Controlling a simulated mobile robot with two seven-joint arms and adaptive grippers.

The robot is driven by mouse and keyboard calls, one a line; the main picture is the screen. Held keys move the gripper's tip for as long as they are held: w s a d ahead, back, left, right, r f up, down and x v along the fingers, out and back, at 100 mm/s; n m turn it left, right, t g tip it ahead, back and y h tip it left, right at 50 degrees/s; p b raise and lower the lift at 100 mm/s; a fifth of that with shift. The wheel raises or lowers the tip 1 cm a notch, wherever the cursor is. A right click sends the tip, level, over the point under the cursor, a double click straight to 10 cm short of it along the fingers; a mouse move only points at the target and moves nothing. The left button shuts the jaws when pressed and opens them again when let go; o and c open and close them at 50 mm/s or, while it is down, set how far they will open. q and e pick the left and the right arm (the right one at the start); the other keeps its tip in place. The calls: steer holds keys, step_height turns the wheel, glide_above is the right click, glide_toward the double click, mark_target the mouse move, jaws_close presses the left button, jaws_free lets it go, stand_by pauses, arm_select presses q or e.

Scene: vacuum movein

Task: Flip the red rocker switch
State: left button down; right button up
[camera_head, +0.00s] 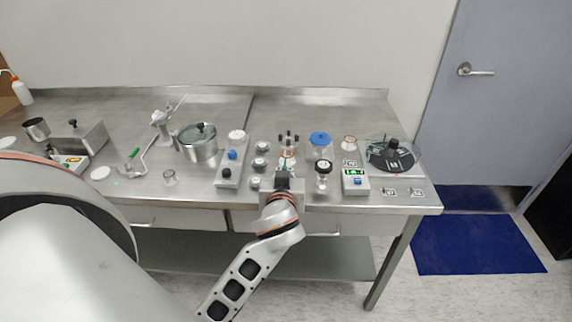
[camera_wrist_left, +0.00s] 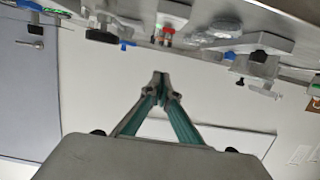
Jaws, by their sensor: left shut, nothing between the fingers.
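I cannot make out a red rocker switch for certain in either view. A small red patch (camera_wrist_left: 166,40) shows among the equipment above my fingertips in the left wrist view, too small to identify. My left gripper (camera_wrist_left: 159,76) is shut and empty, with its fingertips together and apart from the equipment. In the head view my left gripper (camera_head: 285,174) is over the front edge of the steel bench (camera_head: 230,110), in front of the middle equipment. It hides part of what stands behind it. My right gripper is not in view.
A grey box with a blue knob (camera_head: 228,176) stands left of my gripper, beside a steel pot (camera_head: 198,150).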

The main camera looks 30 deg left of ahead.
arm_select(q)
steer(key=shift+r+v, duration=0.2)
steer(key=shift+v, duration=0.7)
steer(key=shift+r+v, duration=0.15)
steer(key=shift+v, duration=0.75)
steer(key=shift+w, duration=0.1)
steer(key=shift+f, duration=0.1)
